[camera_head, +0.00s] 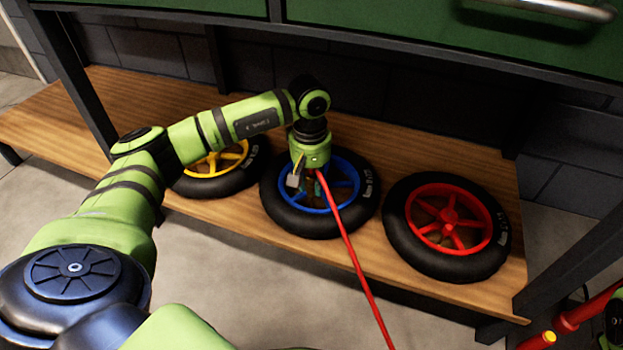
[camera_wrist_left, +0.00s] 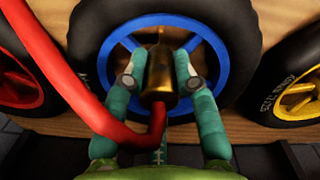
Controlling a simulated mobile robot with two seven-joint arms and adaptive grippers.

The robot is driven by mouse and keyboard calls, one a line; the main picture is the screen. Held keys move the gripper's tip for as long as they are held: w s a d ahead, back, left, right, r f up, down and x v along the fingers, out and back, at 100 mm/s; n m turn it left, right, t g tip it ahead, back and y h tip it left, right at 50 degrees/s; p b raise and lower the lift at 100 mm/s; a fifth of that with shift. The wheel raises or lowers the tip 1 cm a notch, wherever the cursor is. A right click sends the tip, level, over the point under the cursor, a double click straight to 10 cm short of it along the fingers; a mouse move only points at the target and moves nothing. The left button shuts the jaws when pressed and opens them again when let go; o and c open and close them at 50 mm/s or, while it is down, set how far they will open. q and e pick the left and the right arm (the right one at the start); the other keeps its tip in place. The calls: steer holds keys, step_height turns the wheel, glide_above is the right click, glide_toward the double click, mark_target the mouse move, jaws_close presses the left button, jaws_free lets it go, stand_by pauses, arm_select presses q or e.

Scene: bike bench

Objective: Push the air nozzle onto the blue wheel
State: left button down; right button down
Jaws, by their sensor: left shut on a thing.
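The blue wheel (camera_head: 281,212) lies flat on the wooden shelf, between the yellow and red wheels. It also shows in the left wrist view, with its blue rim (camera_wrist_left: 226,62) around my fingers. My left gripper (camera_head: 315,186) points down over the middle of this wheel. In the left wrist view its teal fingers are shut on the brass air nozzle (camera_wrist_left: 159,78), one on each side. The red hose (camera_head: 349,248) runs from the nozzle toward the front. The nozzle covers the wheel's hub and valve area, so I cannot tell whether it touches the wheel. My right gripper is not seen.
The yellow wheel (camera_head: 243,177) lies to the left, partly behind my left arm. The red wheel (camera_head: 397,235) lies to the right. The wooden shelf (camera_head: 60,112) is bare at its left end. Green drawers (camera_head: 400,22) hang above, and dark bench legs (camera_head: 75,80) stand at the sides.

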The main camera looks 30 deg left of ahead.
arm_select(q)
steer(key=shift+f+b, duration=0.5)
steer(key=shift+f, duration=0.45)
steer(key=c, duration=0.9)
jaws_free()
steer(key=shift+r, duration=0.1)
